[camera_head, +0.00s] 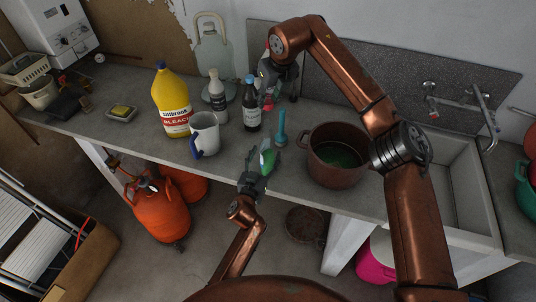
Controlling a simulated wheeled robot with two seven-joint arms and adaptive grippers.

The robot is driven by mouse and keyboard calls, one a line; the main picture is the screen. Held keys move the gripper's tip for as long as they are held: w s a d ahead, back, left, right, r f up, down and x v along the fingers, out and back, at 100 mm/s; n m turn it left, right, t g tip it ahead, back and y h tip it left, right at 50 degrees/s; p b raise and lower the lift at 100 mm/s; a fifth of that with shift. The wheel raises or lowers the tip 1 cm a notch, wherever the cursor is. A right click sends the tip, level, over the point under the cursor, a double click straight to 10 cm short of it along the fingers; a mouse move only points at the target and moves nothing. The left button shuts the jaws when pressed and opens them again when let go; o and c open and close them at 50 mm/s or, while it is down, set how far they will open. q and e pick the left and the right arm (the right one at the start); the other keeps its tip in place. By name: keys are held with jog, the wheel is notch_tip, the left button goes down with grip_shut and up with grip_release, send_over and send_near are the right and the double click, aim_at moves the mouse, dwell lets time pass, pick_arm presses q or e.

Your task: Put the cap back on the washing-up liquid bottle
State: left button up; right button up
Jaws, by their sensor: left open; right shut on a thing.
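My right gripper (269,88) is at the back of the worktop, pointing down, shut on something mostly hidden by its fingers. A small pinkish-red thing (268,102) shows just below its fingers; I cannot tell whether this is part of the washing-up liquid bottle. I cannot make out a loose cap. A dark bottle with a blue top (251,108) stands left of my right gripper, and a white bottle (217,92) beyond it.
A yellow bleach bottle (172,105), a white and blue mug (204,135) and a blue-handled brush (282,128) stand on the worktop (235,165). A brown pot (336,155) is at right, before the sink (452,185). A soap dish (121,113) is at left.

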pick_arm(q)
jog(key=shift+x, duration=1.25)
grip_shut()
